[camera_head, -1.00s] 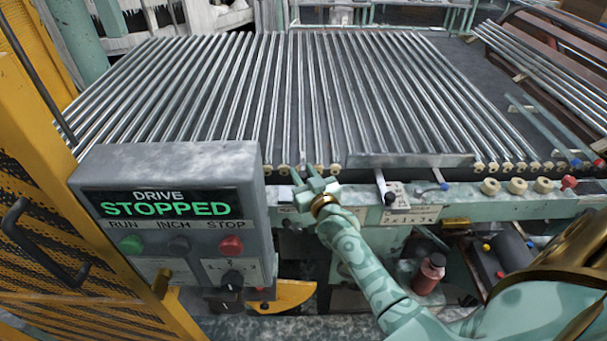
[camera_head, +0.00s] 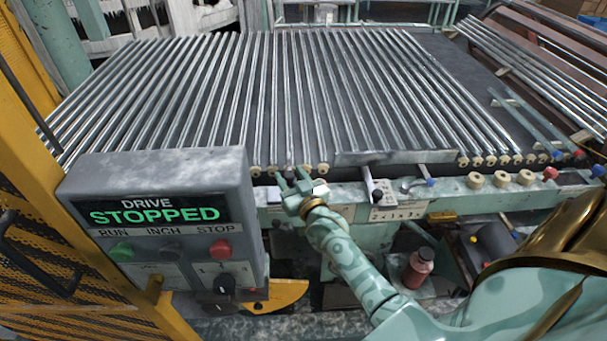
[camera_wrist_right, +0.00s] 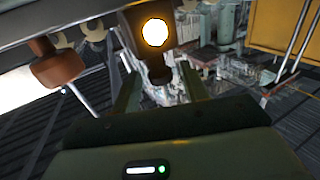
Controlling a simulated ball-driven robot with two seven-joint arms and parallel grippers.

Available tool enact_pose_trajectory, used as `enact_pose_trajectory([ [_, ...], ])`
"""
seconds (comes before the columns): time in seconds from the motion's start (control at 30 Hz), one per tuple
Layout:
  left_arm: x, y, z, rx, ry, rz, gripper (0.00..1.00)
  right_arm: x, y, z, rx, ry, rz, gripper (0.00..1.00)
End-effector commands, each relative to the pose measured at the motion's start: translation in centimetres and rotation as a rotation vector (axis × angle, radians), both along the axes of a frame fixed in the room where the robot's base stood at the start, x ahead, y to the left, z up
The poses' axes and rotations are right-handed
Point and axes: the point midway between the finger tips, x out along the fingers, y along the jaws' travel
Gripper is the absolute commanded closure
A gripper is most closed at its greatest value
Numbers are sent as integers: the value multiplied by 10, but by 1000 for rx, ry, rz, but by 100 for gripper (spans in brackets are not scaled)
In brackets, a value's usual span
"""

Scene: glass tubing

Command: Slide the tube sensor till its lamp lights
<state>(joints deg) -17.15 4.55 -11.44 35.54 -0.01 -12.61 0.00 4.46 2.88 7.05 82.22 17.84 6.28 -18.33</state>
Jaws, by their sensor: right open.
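In the right wrist view, the tube sensor (camera_wrist_right: 158,68) is a dark block with a round lamp (camera_wrist_right: 155,32) that glows pale yellow-white. My right gripper (camera_wrist_right: 160,85) is open, with its two green fingers on either side of the sensor's lower part. I cannot tell whether they touch it. In the head view, my right gripper (camera_head: 293,178) is at the front rail (camera_head: 345,193), just below the front ends of the glass tubes (camera_head: 262,110). The sensor is mostly hidden by the fingers there. My left gripper is not in view.
A grey control box (camera_head: 165,165) reading "DRIVE STOPPED" stands left of my gripper. A black-knobbed lever (camera_head: 377,194) and several pale rollers (camera_head: 500,179) are along the rail to the right. A red bottle (camera_head: 418,268) stands below the rail. A yellow guard (camera_head: 45,225) is at far left.

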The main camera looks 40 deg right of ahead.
Motion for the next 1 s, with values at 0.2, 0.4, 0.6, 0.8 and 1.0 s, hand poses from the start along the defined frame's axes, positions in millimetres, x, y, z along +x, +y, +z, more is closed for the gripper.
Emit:
enact_pose_trajectory([
  [0.2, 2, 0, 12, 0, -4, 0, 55, -51, 8, 2, 0, 3, 0, 55],
  [0.4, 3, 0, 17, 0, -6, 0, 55, -105, 17, 1, 1, 4, 0, 55],
  [0.6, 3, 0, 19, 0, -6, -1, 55, -140, 23, 0, 0, 2, 1, 55],
  [0.8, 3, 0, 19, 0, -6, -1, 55, -151, 24, 0, -1, 0, 1, 55],
  [1.0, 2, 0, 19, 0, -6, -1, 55, -151, 24, 0, 0, 0, 1, 55],
])
